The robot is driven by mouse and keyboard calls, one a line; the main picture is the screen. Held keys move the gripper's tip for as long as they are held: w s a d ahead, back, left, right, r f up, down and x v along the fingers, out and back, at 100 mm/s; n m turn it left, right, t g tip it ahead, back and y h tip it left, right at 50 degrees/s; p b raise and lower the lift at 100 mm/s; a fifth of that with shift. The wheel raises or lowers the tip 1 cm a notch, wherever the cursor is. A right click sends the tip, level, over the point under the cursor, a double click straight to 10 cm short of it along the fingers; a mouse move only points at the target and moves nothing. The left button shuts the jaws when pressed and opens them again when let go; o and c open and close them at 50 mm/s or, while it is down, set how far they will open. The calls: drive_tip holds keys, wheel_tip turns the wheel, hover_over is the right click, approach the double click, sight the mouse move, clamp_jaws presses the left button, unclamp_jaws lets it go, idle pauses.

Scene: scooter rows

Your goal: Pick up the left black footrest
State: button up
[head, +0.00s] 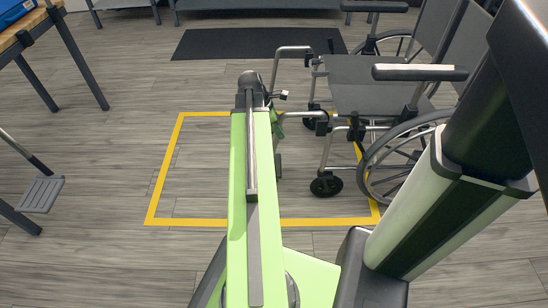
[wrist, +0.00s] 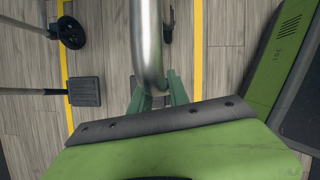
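The wheelchair (head: 368,85) stands at the right in the head view, with metal footrest tubes at its front. A small dark plate (head: 278,165) hangs low on the nearer-left tube (head: 279,72), partly behind my arm. My gripper (head: 279,120) is at this tube. In the wrist view the bent metal tube (wrist: 149,40) comes down between the green fingers of my gripper (wrist: 159,90). Whether the fingers press on it cannot be made out. A black footrest plate (wrist: 84,91) shows at the left of the wrist view, apart from the fingers.
A yellow floor outline (head: 165,168) surrounds the wheelchair's front. A caster (head: 326,185) stands right of my arm. Another grey footplate (head: 41,193) is at the left edge. A wooden-topped bench (head: 25,27) is upper left, and a dark mat (head: 255,42) lies behind.

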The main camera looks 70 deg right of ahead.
clamp_jaws()
idle(1.2)
